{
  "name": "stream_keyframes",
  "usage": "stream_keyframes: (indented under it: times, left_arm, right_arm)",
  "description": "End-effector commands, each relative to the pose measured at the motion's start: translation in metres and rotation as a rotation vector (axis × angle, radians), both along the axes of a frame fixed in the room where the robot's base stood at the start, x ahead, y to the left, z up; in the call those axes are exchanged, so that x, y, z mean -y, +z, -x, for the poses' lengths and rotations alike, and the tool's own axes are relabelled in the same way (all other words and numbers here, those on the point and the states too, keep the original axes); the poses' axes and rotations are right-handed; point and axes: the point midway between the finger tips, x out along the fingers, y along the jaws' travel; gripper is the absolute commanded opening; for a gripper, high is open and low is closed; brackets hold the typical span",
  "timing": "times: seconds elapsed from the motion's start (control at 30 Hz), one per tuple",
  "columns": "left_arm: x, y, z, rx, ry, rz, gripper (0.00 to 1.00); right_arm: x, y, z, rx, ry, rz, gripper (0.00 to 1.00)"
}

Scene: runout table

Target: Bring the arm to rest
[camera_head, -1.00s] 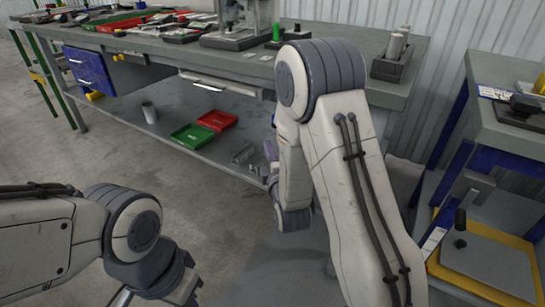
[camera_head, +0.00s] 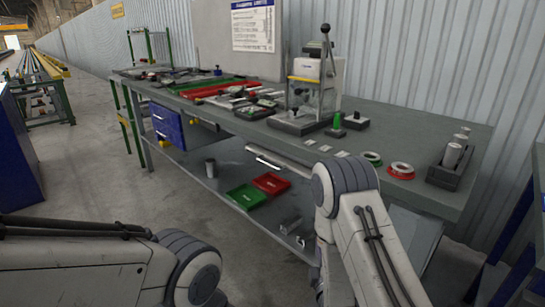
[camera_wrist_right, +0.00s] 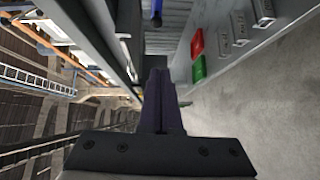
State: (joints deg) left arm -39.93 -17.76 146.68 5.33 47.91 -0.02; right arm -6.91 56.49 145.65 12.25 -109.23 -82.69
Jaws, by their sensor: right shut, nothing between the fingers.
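My right arm (camera_head: 360,235) is bent in front of the bench in the head view; its forearm hides its gripper there. In the right wrist view my right gripper (camera_wrist_right: 160,75) shows two dark fingers pressed together, with nothing between them. It touches nothing that I can see. My left arm (camera_head: 80,268) comes in low from the left in the head view. Its gripper is outside the picture.
The grey workbench (camera_head: 410,192) stands ahead, with a press fixture (camera_head: 316,85), a cup rack (camera_head: 452,168) and tape rings on top. A green tray (camera_head: 246,196) and a red tray (camera_head: 271,183) lie on its lower shelf. Open floor (camera_head: 110,185) lies left.

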Motion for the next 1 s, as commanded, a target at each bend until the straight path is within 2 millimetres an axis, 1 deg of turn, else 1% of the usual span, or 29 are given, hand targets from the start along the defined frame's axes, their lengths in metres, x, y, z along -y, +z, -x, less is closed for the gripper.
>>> stream_keyframes:
  times: [0.03, 0.13, 0.23, 0.33, 0.43, 0.5, 0.57, 0.67, 0.7, 0.83, 0.9, 1.0]
  left_arm:
    - [0.0, 0.0, 0.0, 0.0, 0.0, 0.0, 0.0]
    - [0.0, 0.0, 0.0, 0.0, 0.0, 0.0, 0.0]
    - [0.0, 0.0, 0.0, 0.0, 0.0, 0.0, 0.0]
    - [0.0, 0.0, 0.0, 0.0, 0.0, 0.0, 0.0]
    - [0.0, 0.0, 0.0, 0.0, 0.0, 0.0, 0.0]
    - [0.0, 0.0, 0.0, 0.0, 0.0, 0.0, 0.0]
    - [0.0, 0.0, 0.0, 0.0, 0.0, 0.0, 0.0]
    - [0.0, 0.0, 0.0, 0.0, 0.0, 0.0, 0.0]
    - [0.0, 0.0, 0.0, 0.0, 0.0, 0.0, 0.0]
    - [0.0, 0.0, 0.0, 0.0, 0.0, 0.0, 0.0]
    - [0.0, 0.0, 0.0, 0.0, 0.0, 0.0, 0.0]
    - [0.0, 0.0, 0.0, 0.0, 0.0, 0.0, 0.0]
  right_arm:
    - [-0.008, 0.003, -0.004, -0.025, 0.015, -0.045, 0.0]
    - [-0.031, 0.002, -0.011, -0.125, 0.043, -0.177, 0.0]
    - [-0.059, 0.002, -0.011, -0.26, 0.064, -0.33, 0.0]
    - [-0.087, 0.003, -0.001, -0.406, 0.069, -0.47, 0.0]
    - [-0.114, 0.007, 0.019, -0.558, 0.056, -0.59, 0.0]
    - [-0.13, 0.01, 0.037, -0.667, 0.036, -0.662, 0.0]
    - [-0.143, 0.014, 0.057, -0.761, 0.01, -0.716, 0.0]
    - [-0.159, 0.023, 0.094, -0.913, -0.051, -0.786, 0.0]
    - [-0.163, 0.028, 0.111, -0.972, -0.081, -0.808, 0.0]
    - [-0.167, 0.043, 0.166, -1.145, -0.198, -0.844, 0.0]
    - [-0.165, 0.051, 0.194, -1.217, -0.265, -0.849, 0.0]
    - [-0.158, 0.061, 0.229, -1.296, -0.358, -0.846, 0.0]
